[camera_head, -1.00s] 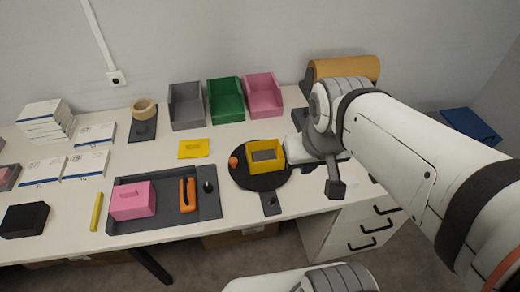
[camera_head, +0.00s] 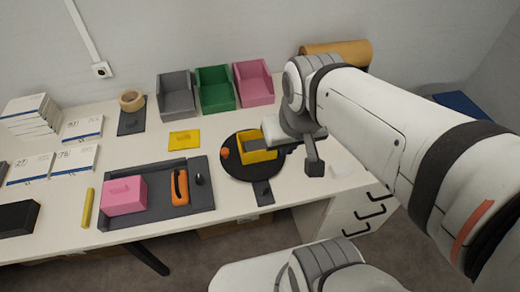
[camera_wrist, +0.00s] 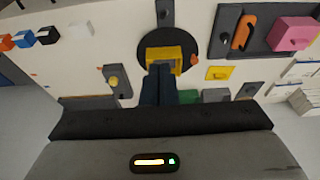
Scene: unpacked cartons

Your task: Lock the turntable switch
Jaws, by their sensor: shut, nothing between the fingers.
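The turntable (camera_head: 237,171) is a black disc at the right part of the table. It carries an open yellow box (camera_head: 258,156) and has a small orange knob (camera_head: 225,153) at its left. A dark plate with a black knob, which looks like the switch (camera_head: 263,192), lies at the disc's front edge. It also shows at the top of the wrist view (camera_wrist: 165,14). My gripper (camera_wrist: 158,70) is shut and empty, with its tips at the yellow box's edge. Contact cannot be told.
A grey tray (camera_head: 145,222) with a pink box (camera_head: 124,196) and orange handle (camera_head: 180,187) lies left of the turntable. A yellow lid (camera_head: 184,140) lies behind. Grey, green and pink bins (camera_head: 254,83) stand along the wall. Drawers (camera_head: 350,215) are below right.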

